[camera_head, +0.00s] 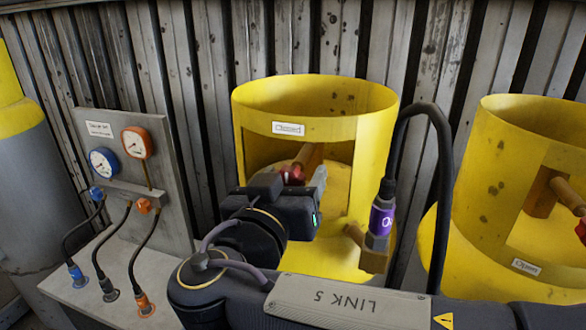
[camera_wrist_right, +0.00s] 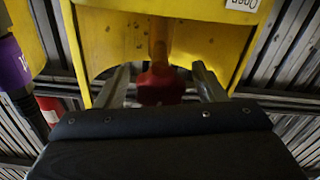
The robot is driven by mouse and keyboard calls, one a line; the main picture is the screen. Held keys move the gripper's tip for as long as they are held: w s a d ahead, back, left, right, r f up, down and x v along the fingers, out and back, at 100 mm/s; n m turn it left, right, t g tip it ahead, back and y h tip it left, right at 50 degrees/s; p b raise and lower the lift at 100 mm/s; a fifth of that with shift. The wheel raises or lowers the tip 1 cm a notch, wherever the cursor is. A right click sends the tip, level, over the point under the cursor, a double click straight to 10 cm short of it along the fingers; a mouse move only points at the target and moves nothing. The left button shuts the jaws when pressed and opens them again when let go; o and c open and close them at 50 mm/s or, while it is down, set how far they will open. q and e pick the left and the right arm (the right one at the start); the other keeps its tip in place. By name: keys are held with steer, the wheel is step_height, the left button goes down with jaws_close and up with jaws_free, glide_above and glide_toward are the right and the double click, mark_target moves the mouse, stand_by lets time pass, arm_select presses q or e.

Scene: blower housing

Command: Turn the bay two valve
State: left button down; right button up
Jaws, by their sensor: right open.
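A red valve handle (camera_head: 292,174) sits on a brown stem inside the opening of the middle yellow housing (camera_head: 262,103). My right gripper (camera_head: 297,182) is at this opening and partly hides the handle. In the wrist view the red handle (camera_wrist_right: 160,85) lies between the two spread fingers of my right gripper (camera_wrist_right: 160,80), with a gap on each side. The fingers are not closed on it. A second red handle (camera_head: 581,232) shows in the right yellow housing (camera_head: 480,200), cut by the picture edge. I cannot tell which bay is numbered two. My left gripper is out of view.
A black hose with a purple-banded connector (camera_head: 382,217) loops close to the right of my right gripper. A gauge panel (camera_head: 170,175) with two gauges and several cables stands at left, beside a grey and yellow cylinder (camera_head: 30,190). Corrugated wall (camera_head: 200,60) lies behind.

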steer(key=shift+w+d, duration=0.1)
steer(key=shift+w, duration=0.2)
steer(key=c, duration=1)
steer(key=shift+o, duration=0.2)
